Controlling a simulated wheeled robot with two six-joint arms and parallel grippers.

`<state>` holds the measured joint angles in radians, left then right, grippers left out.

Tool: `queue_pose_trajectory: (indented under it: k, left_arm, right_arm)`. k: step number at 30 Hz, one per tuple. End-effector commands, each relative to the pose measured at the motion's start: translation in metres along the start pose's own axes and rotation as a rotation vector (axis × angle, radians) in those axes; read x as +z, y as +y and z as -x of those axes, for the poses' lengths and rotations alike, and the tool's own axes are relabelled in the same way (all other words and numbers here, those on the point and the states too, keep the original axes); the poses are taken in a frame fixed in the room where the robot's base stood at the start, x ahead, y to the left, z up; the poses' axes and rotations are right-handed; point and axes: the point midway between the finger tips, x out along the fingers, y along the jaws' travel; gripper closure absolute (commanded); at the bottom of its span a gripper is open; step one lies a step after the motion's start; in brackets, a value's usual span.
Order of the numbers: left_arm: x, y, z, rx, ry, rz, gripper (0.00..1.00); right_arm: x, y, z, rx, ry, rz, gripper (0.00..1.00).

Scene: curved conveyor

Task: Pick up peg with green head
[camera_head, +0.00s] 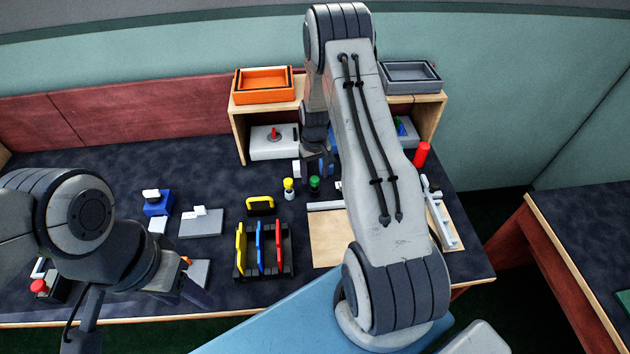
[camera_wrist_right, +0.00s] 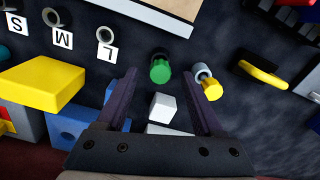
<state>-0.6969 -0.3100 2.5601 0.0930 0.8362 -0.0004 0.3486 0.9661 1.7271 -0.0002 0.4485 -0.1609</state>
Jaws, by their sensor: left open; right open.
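The peg with green head (camera_head: 314,184) stands on the dark table below the shelf, with its green head up; it also shows in the wrist view (camera_wrist_right: 160,69). My right gripper (camera_head: 318,166) is open above and behind it. In the wrist view its two fingers (camera_wrist_right: 159,76) are apart, with the green head in line with the gap between their tips. I see no grip on the peg. A peg with yellow head (camera_head: 289,184) stands just left of it, and near the right finger in the wrist view (camera_wrist_right: 205,80). My left gripper (camera_head: 194,288) is over the left table, partly hidden and empty.
A black rack (camera_head: 263,268) holds yellow, blue and red handled items. A yellow handle (camera_head: 261,203) lies behind it. A wooden shelf (camera_head: 240,130) bears an orange tray (camera_head: 263,95) and a grey tray (camera_head: 411,88). Rings marked S, M, L (camera_wrist_right: 105,35) show in the wrist view.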

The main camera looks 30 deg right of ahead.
Motion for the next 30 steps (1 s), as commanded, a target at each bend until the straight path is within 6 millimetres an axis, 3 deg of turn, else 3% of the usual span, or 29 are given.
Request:
queue_pose_trajectory:
  k: [6, 14, 18, 20, 30]
  left_arm:
    - [-0.001, 0.001, 0.01, 0.0, 0.0, 0.0, 0.5]
    - [-0.001, 0.001, 0.009, 0.0, 0.0, 0.0, 0.5]
    - [-0.001, 0.001, 0.009, 0.0, 0.0, 0.0, 0.5]
    - [-0.001, 0.001, 0.009, 0.0, 0.0, 0.0, 0.5]
    - [-0.001, 0.001, 0.009, 0.0, 0.0, 0.0, 0.5]
  right_arm:
    - [0.001, 0.0, -0.026, 0.0, -0.001, 0.0, 0.31]
    - [0.001, 0.0, -0.029, 0.0, 0.0, 0.0, 0.31]
    - [0.001, 0.0, -0.029, 0.0, 0.0, 0.0, 0.81]
    - [0.001, 0.0, -0.029, 0.0, 0.0, 0.0, 1.0]
    - [0.001, 0.0, -0.027, 0.0, 0.001, 0.0, 1.0]
